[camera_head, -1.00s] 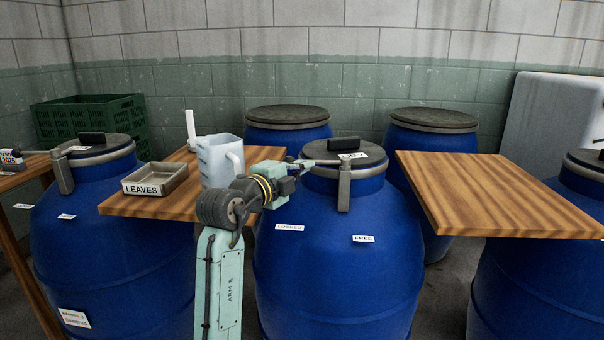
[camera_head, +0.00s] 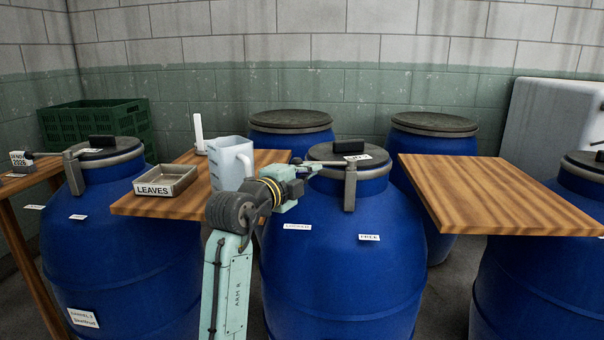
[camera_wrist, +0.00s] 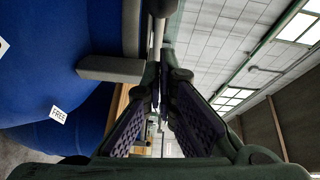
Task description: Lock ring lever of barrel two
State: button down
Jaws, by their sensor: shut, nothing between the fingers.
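Barrel two is the blue drum (camera_head: 340,275) at front centre, with a dark lid and a grey clamp ring. Its ring lever (camera_head: 350,188) is a grey bar hanging at the ring's front, nearer the FREE label (camera_head: 369,237) than the LOCKED label (camera_head: 297,227). My gripper (camera_head: 312,168) is shut and empty at the ring's left side, left of the lever. In the wrist view, the shut fingertips (camera_wrist: 160,72) are close beside a grey block, apparently the lever (camera_wrist: 110,68); contact is unclear. The FREE label (camera_wrist: 58,115) shows below it.
A wooden table (camera_head: 150,205) at left holds a LEAVES tray (camera_head: 165,180) and a pale jug (camera_head: 230,165), close behind my arm. Another wooden table (camera_head: 490,195) stands right of barrel two. Other blue barrels stand left (camera_head: 110,255), right and behind.

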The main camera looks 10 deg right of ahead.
jog(key=s+a+b, duration=0.1)
jog(key=a, duration=0.9)
jog(key=shift+s+r, duration=0.15)
jog(key=shift+s, duration=0.05)
jog(key=shift+a, duration=0.1)
